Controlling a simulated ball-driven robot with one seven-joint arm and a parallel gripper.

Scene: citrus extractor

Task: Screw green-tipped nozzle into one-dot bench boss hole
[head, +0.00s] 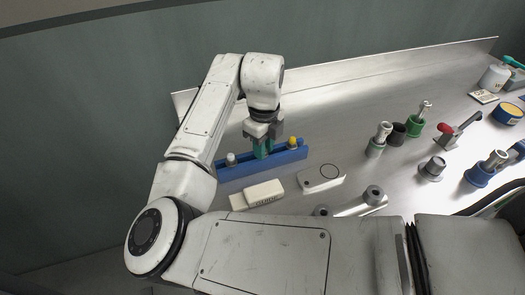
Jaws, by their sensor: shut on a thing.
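My gripper (263,133) is shut on the green-tipped nozzle (262,149), over the middle of a blue rack (235,172). The nozzle's lower end is hidden, so I cannot tell if it is still seated in the rack. Grey bosses stand on the metal bench: one (373,195) right of the rack, one (321,211) partly hidden by my arm, and one (432,169) further right. Their dot marks are too small to read. A pale plate (316,180) right of the rack shows a dark ring and one small dark dot.
A white-tipped piece (230,158) and a yellow-tipped piece (293,142) stand in the rack. A cream block (263,194) lies in front. Green-based holders (415,125), a red-knobbed lever (445,128) and a blue-based holder (479,177) stand right. A low metal wall (345,74) runs behind.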

